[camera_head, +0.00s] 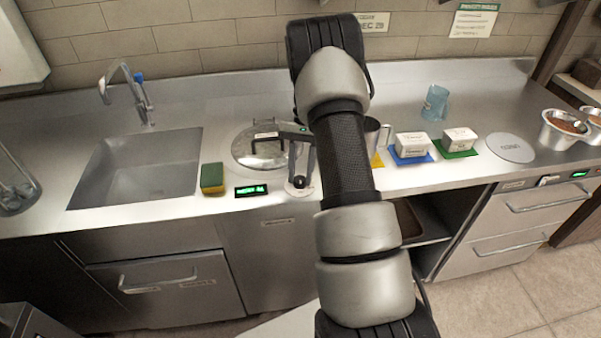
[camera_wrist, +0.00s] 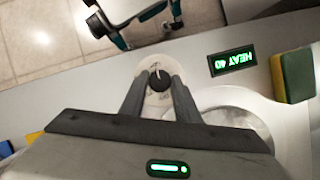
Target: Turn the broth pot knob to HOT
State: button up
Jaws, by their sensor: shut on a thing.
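The broth pot knob (camera_head: 299,184) is a small black dial on a pale round plate at the counter's front, right of the green display. In the wrist view the black knob (camera_wrist: 159,76) has a light pointer line, and the plate's markings are too small to read. My gripper (camera_head: 300,177) reaches down over it. In the wrist view my gripper (camera_wrist: 159,87) has one finger on each side of the knob, shut on it. The lit display (camera_wrist: 232,61) appears upside down and seems to read HEAT 40. The round lidded pot (camera_head: 262,158) sits in the counter behind the knob.
A green and yellow sponge (camera_head: 212,178) lies left of the display (camera_head: 251,190), beside the sink (camera_head: 140,168). A blue cup (camera_head: 435,103) stands farther back.

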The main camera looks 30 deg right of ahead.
jog(key=o, duration=1)
jog(key=p+v, duration=0.1)
jog(key=v, duration=1.6)
jog(key=shift+w+d+r, duration=0.1)
jog(key=shift+w+r, duration=0.05)
jog(key=shift+r, duration=0.1)
